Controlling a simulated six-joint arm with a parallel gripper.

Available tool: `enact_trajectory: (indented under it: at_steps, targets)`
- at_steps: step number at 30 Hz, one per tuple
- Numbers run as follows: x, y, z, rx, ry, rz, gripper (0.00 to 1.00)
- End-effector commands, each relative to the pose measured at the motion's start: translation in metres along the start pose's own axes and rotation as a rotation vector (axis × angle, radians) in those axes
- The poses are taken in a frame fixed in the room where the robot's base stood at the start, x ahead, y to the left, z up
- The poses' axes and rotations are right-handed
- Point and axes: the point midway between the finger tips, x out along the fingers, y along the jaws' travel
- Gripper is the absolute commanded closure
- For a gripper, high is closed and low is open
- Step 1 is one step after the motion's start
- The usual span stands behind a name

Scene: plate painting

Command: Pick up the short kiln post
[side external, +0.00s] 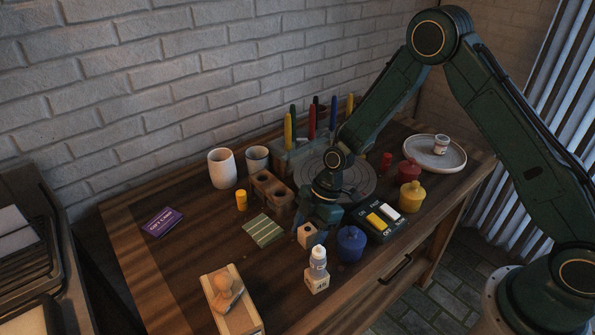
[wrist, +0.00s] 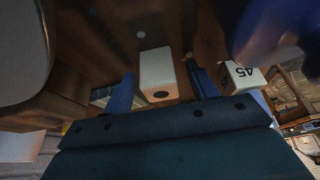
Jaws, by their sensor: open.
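The short kiln post appears to be the small pale block with a dark round hole (side external: 307,236), on the wooden table in the side view. In the wrist view the block (wrist: 157,66) shows in the gap between my two blue fingers, near their tips. My gripper (side external: 314,232) is open, low over the table at the block, with one finger showing just to the block's right. In the wrist view my gripper (wrist: 160,80) has a finger on each side of the block. I cannot tell whether either finger touches it.
A blue jar (side external: 351,244) is close at right, beside a switch box (side external: 380,220). A brown holed block (side external: 271,190) and green striped pad (side external: 263,230) lie left.

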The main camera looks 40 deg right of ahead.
Motion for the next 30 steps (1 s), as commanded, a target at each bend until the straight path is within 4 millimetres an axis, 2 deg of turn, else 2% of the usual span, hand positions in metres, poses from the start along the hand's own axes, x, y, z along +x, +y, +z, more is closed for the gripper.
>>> enact_trajectory:
  at_steps: [2, 10, 23, 30]
  targets:
    - [0.0, 0.0, 0.0, 0.0, 0.0, 0.0, 0.42]
    - [0.0, 0.0, 0.0, 0.0, 0.0, 0.0, 0.92]
    - [-0.004, 0.0, -0.002, 0.0, 0.001, 0.001, 0.92]
    - [-0.021, 0.001, -0.009, -0.002, 0.001, 0.003, 0.92]
